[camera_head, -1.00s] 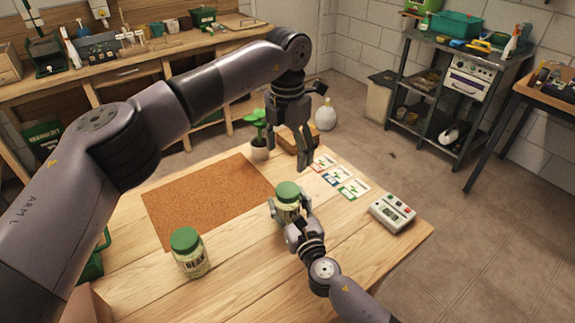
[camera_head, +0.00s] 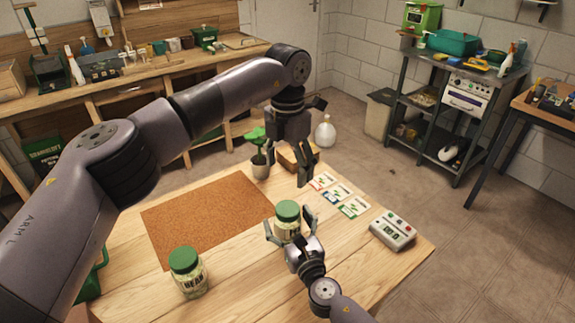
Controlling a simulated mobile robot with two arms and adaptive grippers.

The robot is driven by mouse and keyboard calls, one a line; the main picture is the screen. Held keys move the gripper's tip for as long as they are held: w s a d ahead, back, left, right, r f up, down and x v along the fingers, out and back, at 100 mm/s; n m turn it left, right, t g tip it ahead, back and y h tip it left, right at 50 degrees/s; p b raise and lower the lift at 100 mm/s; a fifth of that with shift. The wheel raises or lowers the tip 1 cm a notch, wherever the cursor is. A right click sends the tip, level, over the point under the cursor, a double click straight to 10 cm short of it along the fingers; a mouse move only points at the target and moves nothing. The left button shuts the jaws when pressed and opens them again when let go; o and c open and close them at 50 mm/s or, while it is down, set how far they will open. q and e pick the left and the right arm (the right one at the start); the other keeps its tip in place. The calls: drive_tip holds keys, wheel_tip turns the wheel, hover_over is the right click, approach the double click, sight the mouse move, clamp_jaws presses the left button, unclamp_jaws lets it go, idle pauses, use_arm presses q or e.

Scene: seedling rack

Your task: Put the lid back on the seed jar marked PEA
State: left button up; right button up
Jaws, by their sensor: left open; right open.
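A glass jar (camera_head: 287,229) with a green lid (camera_head: 288,210) on top stands upright on the table, right of the cork mat. Its label cannot be read. My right gripper (camera_head: 289,219) is open, with one finger on each side of this jar and a gap beside it. A second green-lidded jar (camera_head: 191,277) stands at the front left, and its label seems to read BEAN. My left gripper (camera_head: 287,180) is open and empty, hanging above and behind the first jar. No loose lid shows.
The brown cork mat (camera_head: 206,214) lies bare. A potted seedling (camera_head: 259,165) and a small brown box (camera_head: 291,157) stand at the table's back. Several seed cards (camera_head: 338,194) and a white device with buttons (camera_head: 393,230) lie on the right.

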drive_tip(key=v, duration=1.2)
